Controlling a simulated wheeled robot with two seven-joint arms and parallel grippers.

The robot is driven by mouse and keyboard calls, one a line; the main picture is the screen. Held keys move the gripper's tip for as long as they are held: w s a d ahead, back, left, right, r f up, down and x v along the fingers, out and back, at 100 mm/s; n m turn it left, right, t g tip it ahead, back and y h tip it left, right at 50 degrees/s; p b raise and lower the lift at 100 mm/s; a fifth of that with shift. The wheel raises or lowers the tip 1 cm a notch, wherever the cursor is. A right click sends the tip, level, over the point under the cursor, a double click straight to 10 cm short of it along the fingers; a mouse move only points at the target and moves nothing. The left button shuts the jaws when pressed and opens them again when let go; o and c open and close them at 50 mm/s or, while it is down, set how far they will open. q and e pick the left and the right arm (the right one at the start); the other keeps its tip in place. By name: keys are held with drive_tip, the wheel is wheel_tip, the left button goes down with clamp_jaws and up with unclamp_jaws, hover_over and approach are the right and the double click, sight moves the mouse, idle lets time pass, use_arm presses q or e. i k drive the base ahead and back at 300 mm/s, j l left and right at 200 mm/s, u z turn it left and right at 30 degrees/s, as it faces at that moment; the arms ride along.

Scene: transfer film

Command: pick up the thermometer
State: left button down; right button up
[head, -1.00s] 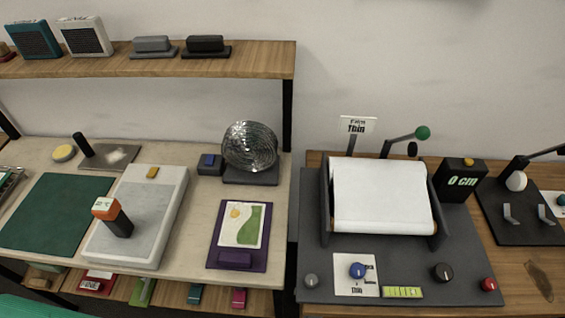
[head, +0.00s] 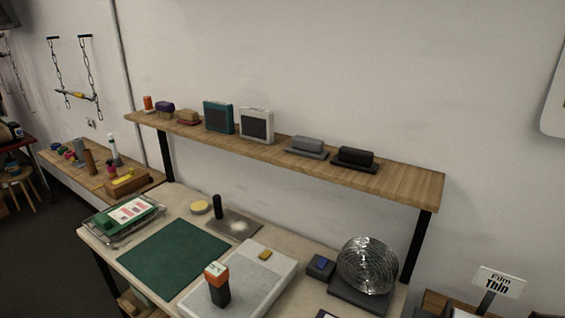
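An upright black device with an orange head and a small white display (head: 217,285), which looks like the thermometer, stands on the pale grey slab (head: 262,280) on the workbench. It is near the bottom edge of the head view, and nothing covers it. Neither of my grippers is in view.
A green mat (head: 172,255) lies left of the slab. A round wire-mesh disc (head: 367,266) and a small dark box with a blue top (head: 320,266) stand to its right. A wooden shelf (head: 400,187) with several small items runs above the bench's back.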

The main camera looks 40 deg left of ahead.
sight(217, 274)
drive_tip(key=u, duration=1.6)
drive_tip(key=k+j+z, duration=0.1)
drive_tip(key=j+z, duration=0.3)
drive_tip(key=k+j+z, duration=0.1)
drive_tip(key=z, duration=0.3)
